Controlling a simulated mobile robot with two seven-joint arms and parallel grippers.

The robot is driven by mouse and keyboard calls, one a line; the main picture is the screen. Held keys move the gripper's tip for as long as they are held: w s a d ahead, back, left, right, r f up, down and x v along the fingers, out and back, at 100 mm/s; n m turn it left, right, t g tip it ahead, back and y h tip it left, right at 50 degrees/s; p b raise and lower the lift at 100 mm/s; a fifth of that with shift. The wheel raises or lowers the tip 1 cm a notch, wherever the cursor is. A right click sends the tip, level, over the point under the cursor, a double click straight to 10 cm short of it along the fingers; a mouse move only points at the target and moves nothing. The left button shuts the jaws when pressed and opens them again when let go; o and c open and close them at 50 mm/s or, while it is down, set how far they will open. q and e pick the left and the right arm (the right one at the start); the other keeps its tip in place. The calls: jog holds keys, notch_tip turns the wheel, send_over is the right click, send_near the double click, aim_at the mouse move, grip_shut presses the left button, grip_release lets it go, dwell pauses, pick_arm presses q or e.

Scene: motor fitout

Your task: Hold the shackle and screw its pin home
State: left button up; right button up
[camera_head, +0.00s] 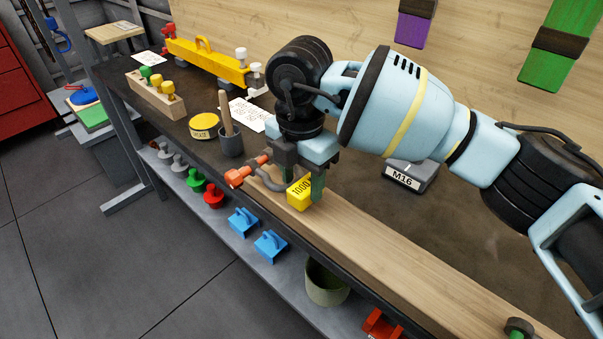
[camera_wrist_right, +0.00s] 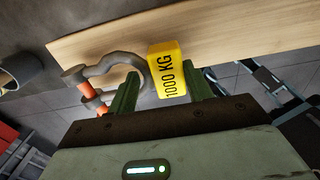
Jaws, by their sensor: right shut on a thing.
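My right gripper (camera_head: 300,174) comes down over the bench's front edge, shut on the yellow 1000 KG block (camera_head: 301,192) of the shackle. The grey shackle bow (camera_head: 268,181) reaches left from the block. The orange pin (camera_head: 240,175) lies across the bow's open end, left of the fingers. In the right wrist view, the block (camera_wrist_right: 167,72) sits between the green fingers (camera_wrist_right: 163,92), with the bow (camera_wrist_right: 124,60) and orange pin (camera_wrist_right: 85,92) to the left. How deep the pin sits in the far eye cannot be told. My left gripper is not in view.
A grey cup (camera_head: 230,143) with a wooden stick and a yellow tin (camera_head: 204,126) stand left of the gripper. An M16 block (camera_head: 410,178) stands behind, right. Blue blocks (camera_head: 243,222) sit on the lower shelf. The wooden front strip (camera_head: 400,262) is mostly clear.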

jog(key=shift+f, duration=1.1)
jog(key=o, duration=1.1)
jog(key=c, duration=1.1)
